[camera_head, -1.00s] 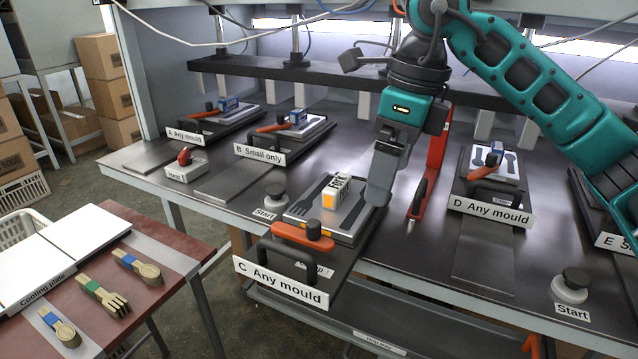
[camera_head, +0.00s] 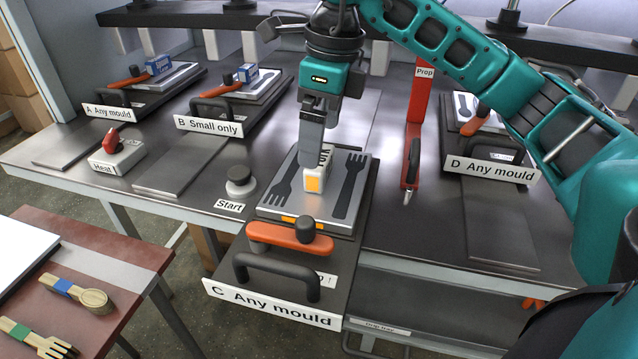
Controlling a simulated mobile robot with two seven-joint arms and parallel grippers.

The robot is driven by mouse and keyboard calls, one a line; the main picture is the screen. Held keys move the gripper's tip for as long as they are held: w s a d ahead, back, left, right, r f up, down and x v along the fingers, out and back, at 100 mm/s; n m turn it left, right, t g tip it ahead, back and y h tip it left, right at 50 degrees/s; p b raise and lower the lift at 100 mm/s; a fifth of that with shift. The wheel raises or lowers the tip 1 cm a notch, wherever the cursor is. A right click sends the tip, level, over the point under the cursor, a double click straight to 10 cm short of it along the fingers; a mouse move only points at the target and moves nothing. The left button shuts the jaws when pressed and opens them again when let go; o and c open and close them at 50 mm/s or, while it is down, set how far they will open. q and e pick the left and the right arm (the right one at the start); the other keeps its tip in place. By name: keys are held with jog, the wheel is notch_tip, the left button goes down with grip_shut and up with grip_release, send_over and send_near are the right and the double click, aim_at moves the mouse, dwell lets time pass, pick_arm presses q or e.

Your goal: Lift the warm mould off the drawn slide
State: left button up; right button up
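A white and orange block (camera_head: 314,182) stands upright on the mould as a raised handle. My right gripper (camera_head: 312,148) points down at the block's top, and its grey finger covers part of the block. Whether it touches or grips the block cannot be told. My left gripper is not in view.
An orange lever (camera_head: 290,240) and black handle (camera_head: 278,270) sit at slide C's front. A red prop (camera_head: 415,130) stands to the right. Start button (camera_head: 240,183) and heat switch (camera_head: 117,150) are to the left. A cooling table (camera_head: 95,235) with wooden cutlery is at lower left.

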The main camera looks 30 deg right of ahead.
aim_at(320, 172)
jog(key=f, duration=0.4)
jog(key=f+b, duration=0.1)
jog(key=f, duration=0.1)
jog(key=shift+w, duration=0.25)
jog(key=shift+c, duration=0.5)
jog(key=c, duration=1.6)
jog(key=shift+r, duration=0.2)
jog(key=shift+c, duration=0.5)
